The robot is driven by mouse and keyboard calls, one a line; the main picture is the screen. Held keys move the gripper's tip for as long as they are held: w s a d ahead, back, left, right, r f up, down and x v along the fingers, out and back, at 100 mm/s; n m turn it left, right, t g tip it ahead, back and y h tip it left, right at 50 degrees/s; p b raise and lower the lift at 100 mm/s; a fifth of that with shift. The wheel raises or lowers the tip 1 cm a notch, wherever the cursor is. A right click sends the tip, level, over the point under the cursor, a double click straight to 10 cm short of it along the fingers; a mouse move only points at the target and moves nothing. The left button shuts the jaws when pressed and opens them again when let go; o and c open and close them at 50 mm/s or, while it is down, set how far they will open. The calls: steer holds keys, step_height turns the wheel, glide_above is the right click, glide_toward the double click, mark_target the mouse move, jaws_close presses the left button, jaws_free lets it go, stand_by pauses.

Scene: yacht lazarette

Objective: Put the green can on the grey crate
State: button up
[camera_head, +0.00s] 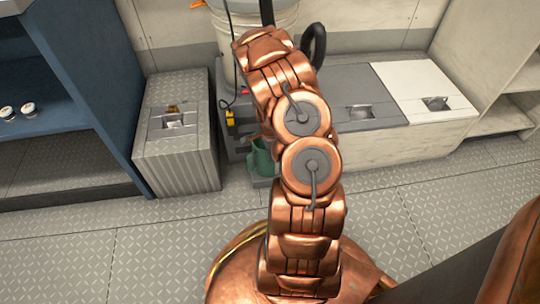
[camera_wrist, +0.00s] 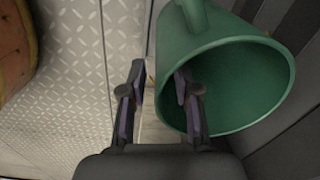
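The green can (camera_head: 262,158) stands low beside the bench front, partly hidden behind my arm in the head view. In the wrist view the green can (camera_wrist: 235,85) is large, its round mouth facing the camera. My gripper (camera_wrist: 162,85) is open with its fingers on either side of the can's near wall. The left finger is outside the can and the right finger appears inside its mouth; contact cannot be told. The gripper is hidden in the head view. The grey crate appears to be the ribbed grey box (camera_head: 176,150) left of the can.
A blue shelf unit (camera_head: 85,80) stands at the left. A bench with a grey lid (camera_head: 366,98) and a white lid (camera_head: 420,85) runs right. A pale bucket (camera_head: 232,30) stands behind. The patterned floor (camera_head: 145,250) in front is clear.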

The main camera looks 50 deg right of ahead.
step_height(320, 180, up, 9)
steer(key=p, duration=0.3)
steer(key=s+a+r+n, duration=0.1)
steer(key=a+r+n, duration=0.5)
steer(key=a+r, duration=0.65)
steer(key=s+a+r+n+g+y, duration=0.1)
steer(key=s+a+r+n, duration=0.5)
steer(key=s+a+r, duration=0.15)
steer(key=s+a+r+n+g, duration=0.2)
steer(key=s+a+r+n, duration=0.35)
steer(key=a, duration=0.35)
steer(key=s+a+r+n, duration=0.1)
steer(key=s+n, duration=0.1)
steer(key=s, duration=0.3)
steer(key=s+a+r+n+h, duration=0.1)
steer(key=s+a+r+n, duration=0.1)
steer(key=s, duration=0.3)
steer(key=shift+s+a+n+g, duration=0.15)
steer(key=shift+a+n+g, duration=0.15)
steer(key=shift+n, duration=0.55)
